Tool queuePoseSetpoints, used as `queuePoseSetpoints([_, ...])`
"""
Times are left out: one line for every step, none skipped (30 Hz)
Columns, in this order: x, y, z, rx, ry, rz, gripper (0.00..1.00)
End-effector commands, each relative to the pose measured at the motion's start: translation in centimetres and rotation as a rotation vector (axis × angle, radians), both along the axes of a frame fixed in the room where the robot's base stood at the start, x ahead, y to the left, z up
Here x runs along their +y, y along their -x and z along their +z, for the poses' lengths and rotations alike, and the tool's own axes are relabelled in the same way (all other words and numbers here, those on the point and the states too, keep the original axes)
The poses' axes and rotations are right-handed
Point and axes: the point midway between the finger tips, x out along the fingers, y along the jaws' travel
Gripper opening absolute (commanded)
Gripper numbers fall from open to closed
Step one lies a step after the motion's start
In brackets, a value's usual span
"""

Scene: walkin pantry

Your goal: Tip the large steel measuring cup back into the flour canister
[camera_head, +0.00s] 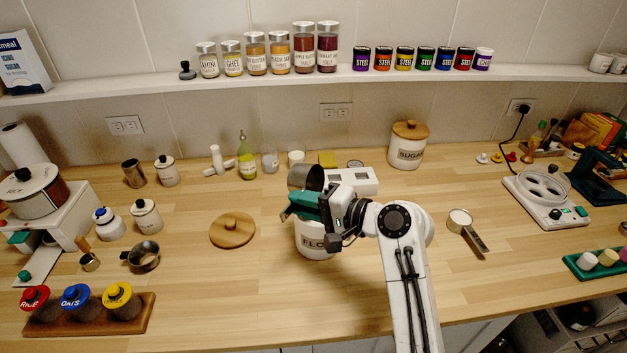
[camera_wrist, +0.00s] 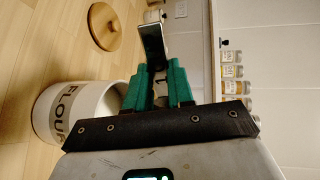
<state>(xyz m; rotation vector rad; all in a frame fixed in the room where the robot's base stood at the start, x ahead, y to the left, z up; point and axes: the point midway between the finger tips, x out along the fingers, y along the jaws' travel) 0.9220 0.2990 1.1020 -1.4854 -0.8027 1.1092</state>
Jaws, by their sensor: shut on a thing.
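The white flour canister (camera_head: 316,243), lettered FLOUR, stands open in the middle of the counter, partly hidden by my arm. It also shows at the left of the wrist view (camera_wrist: 62,112); its contents are not visible. My gripper (camera_head: 300,205) is over the canister, its green fingers shut on a steel piece (camera_wrist: 152,42), apparently the handle of the large steel measuring cup. The dark steel cup body (camera_head: 304,177) shows just behind the fingers, at or above the canister's far rim. I cannot tell its exact tilt or whether it holds flour.
A round wooden lid (camera_head: 233,230) lies left of the canister. A white block with openings (camera_head: 352,181) is close behind my gripper. A smaller measuring cup (camera_head: 460,221) lies to the right, another steel cup (camera_head: 143,256) to the left. Counter between canister and right cup is clear apart from my arm.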

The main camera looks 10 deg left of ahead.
Motion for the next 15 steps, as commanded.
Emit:
queuePoseSetpoints([0.06, -0.02, 0.3, 0.002, 0.007, 0.0, 0.0])
queuePoseSetpoints([0.06, -0.03, 0.31, 0.004, 0.011, 0.0, 0.0])
queuePoseSetpoints([0.08, -0.04, 0.33, 0.005, 0.017, 0.0, 0.0])
queuePoseSetpoints([0.1, -0.05, 0.35, 0.007, 0.021, 0.0, 0.0])
queuePoseSetpoints([0.11, -0.05, 0.37, 0.008, 0.025, 0.0, 0.0])
queuePoseSetpoints([0.13, -0.06, 0.41, 0.01, 0.029, 0.0, 0.0])
queuePoseSetpoints([0.16, -0.06, 0.42, 0.012, 0.034, 0.0, 0.0])
queuePoseSetpoints([0.17, -0.06, 0.45, 0.013, 0.038, 0.0, 0.0])
queuePoseSetpoints([0.19, -0.07, 0.47, 0.015, 0.043, 0.0, 0.0])
queuePoseSetpoints([0.2, -0.07, 0.48, 0.017, 0.047, 0.0, 0.0])
queuePoseSetpoints([0.21, -0.08, 0.49, 0.018, 0.052, 0.0, 0.0])
queuePoseSetpoints([0.22, -0.08, 0.5, 0.02, 0.057, 0.0, 0.0])
queuePoseSetpoints([0.24, -0.09, 0.52, 0.022, 0.062, 0.0, 0.0])
queuePoseSetpoints([0.26, -0.09, 0.53, 0.024, 0.066, 0.0, 0.0])
queuePoseSetpoints([0.31, -0.09, 0.55, 0.026, 0.071, 0.001, 0.0])
